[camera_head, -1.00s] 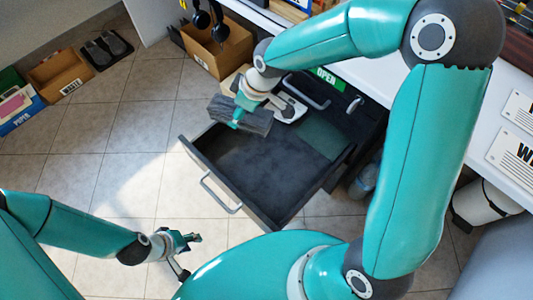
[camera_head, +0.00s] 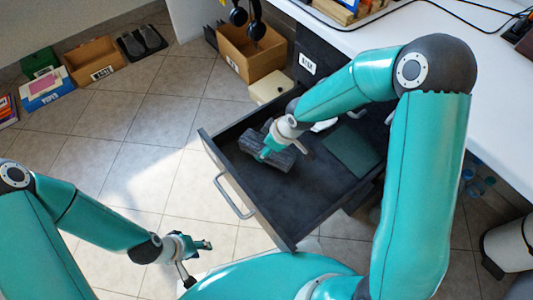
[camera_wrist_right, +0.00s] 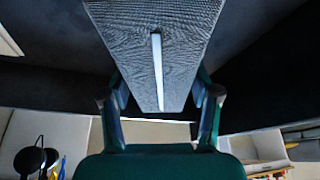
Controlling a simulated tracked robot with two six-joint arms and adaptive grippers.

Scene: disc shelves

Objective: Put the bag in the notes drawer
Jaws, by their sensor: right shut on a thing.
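The dark grey ribbed bag (camera_head: 275,158) is held by my right gripper (camera_head: 283,146), over the left part of the open dark drawer (camera_head: 225,170). I cannot tell whether it touches the drawer floor. In the right wrist view the bag (camera_wrist_right: 155,50) sits between the two fingers, with a pale strip along its middle. A flat green item (camera_head: 352,150) lies in the right part of the drawer. My left gripper (camera_head: 194,258) is open and empty, over the floor in front of the drawer.
The white counter (camera_head: 500,120) is behind my right arm. Other boxes (camera_head: 95,62) and a shoe tray (camera_head: 142,42) are at the far left. The tiled floor left of the drawer is clear.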

